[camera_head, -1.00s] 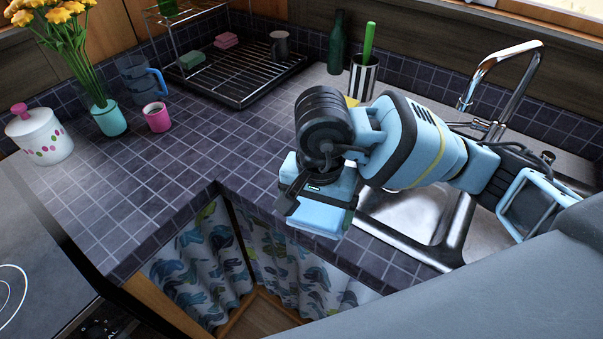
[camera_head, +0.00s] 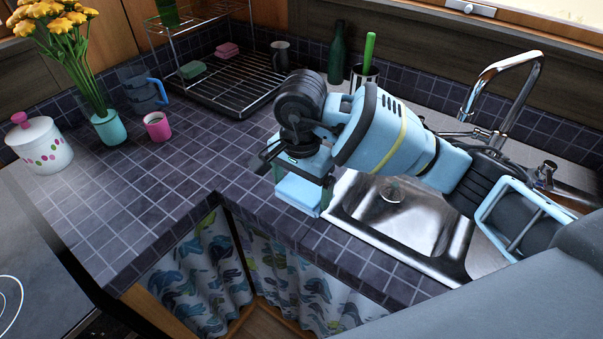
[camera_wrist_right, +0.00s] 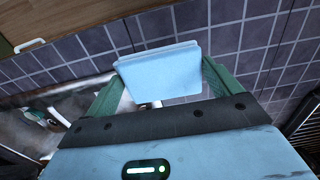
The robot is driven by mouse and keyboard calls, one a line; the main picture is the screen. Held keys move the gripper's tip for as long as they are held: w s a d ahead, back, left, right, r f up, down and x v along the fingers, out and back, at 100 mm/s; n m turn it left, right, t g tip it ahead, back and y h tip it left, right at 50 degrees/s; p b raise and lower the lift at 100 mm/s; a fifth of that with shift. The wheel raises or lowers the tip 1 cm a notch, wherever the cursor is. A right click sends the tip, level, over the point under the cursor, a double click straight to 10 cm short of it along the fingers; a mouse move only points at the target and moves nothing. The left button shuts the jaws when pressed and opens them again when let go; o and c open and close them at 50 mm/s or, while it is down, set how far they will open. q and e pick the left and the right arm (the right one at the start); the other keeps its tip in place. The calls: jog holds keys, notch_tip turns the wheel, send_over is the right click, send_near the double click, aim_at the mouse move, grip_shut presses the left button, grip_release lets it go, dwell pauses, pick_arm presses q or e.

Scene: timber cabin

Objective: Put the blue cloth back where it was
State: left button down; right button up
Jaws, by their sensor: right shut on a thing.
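The blue cloth (camera_head: 298,194) is a light blue folded block below my right gripper (camera_head: 300,184), at the left edge of the sink. In the right wrist view the cloth (camera_wrist_right: 160,71) sits between the two green fingers of the right gripper (camera_wrist_right: 160,84), which is shut on it. The cloth is over the tiled counter near its front edge. I cannot tell whether its underside touches the tiles. My left gripper is not in view.
The metal sink (camera_head: 385,236) and tap (camera_head: 497,85) are to the right. A dish rack (camera_head: 228,92) with a green and a pink sponge stands at the back. The counter (camera_head: 170,190) to the left is mostly clear.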

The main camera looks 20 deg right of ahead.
jog(key=w, duration=0.2)
jog(key=w+d, duration=0.1)
jog(key=w, duration=0.2)
jog(key=shift+w+d+f, duration=0.25)
jog(key=shift+w+d, duration=0.15)
jog(key=shift+w, duration=0.15)
jog(key=shift+w+d+f, duration=0.1)
jog(key=shift+w+d, duration=0.05)
jog(key=shift+w, duration=0.15)
jog(key=shift+f, duration=1.7)
jog(key=shift+f, duration=0.25)
jog(key=o, duration=0.7)
jog(key=shift+r, duration=0.15)
notch_tip(320, 180, up, 12)
jog(key=shift+s+r, duration=0.1)
